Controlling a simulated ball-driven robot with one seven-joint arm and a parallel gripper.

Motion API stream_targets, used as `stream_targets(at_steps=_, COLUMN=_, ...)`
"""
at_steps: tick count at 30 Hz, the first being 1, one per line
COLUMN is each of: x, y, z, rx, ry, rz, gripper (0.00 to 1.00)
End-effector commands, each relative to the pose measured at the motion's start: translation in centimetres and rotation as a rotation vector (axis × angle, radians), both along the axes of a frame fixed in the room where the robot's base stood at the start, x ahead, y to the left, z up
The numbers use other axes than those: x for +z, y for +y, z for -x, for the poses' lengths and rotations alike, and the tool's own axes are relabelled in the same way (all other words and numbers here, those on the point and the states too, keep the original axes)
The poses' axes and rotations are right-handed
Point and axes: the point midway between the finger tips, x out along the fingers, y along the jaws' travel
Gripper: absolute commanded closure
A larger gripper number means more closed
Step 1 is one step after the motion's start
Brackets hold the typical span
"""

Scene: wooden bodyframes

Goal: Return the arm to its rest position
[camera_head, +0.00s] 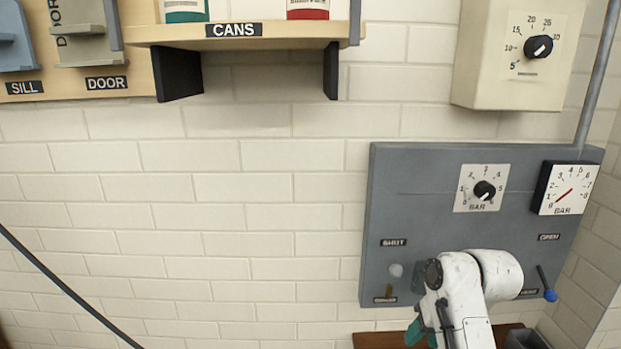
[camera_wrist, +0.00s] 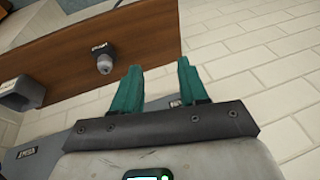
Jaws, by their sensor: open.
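My white arm (camera_head: 470,285) reaches in front of the lower part of a grey wall panel, at the lower right of the head view. My gripper (camera_wrist: 160,68) shows in the wrist view as two teal fingers standing apart with nothing between them. In the head view only bits of teal show beside and below the arm, and the fingertips are mostly hidden. In the wrist view the fingers point toward a brown wooden board (camera_wrist: 140,32) bearing a small grey fitting (camera_wrist: 104,66). I cannot tell how far apart they are.
The grey panel (camera_head: 420,200) carries a black knob (camera_head: 484,190), a gauge (camera_head: 570,188) and a blue-tipped lever (camera_head: 549,294). A cream dial box (camera_head: 480,50) hangs above. A cans shelf (camera_head: 290,31) is at top. The tiled wall left of the panel is clear apart from a cable.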

Motion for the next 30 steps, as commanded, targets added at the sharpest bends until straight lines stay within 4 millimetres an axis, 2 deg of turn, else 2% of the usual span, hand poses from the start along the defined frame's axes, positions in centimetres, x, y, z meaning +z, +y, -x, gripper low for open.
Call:
stream_targets(at_steps=1, x=-2.9, y=-0.1, z=2.0, rx=-0.005, ry=0.015, rz=0.008, gripper=0.57)
stream_targets(at_steps=6, x=-9.6, y=-0.8, z=8.2, rx=-0.019, ry=0.047, rz=0.042, gripper=0.57)
stream_targets(at_steps=12, x=-15.6, y=-1.6, z=16.6, rx=-0.034, ry=0.086, rz=0.087, gripper=0.57)
stream_targets(at_steps=15, x=-17.9, y=-2.1, z=21.1, rx=-0.038, ry=0.108, rz=0.112, gripper=0.57)
stream_targets(at_steps=19, x=-20.0, y=-2.7, z=27.0, rx=-0.042, ry=0.134, rz=0.148, gripper=0.57)
stream_targets(at_steps=24, x=-21.2, y=-3.6, z=33.8, rx=-0.044, ry=0.165, rz=0.194, gripper=0.57)
stream_targets(at_steps=27, x=-21.4, y=-3.9, z=36.4, rx=-0.042, ry=0.176, rz=0.213, gripper=0.57)
stream_targets(at_steps=30, x=-21.3, y=-4.2, z=38.0, rx=-0.042, ry=0.182, rz=0.226, gripper=0.57)
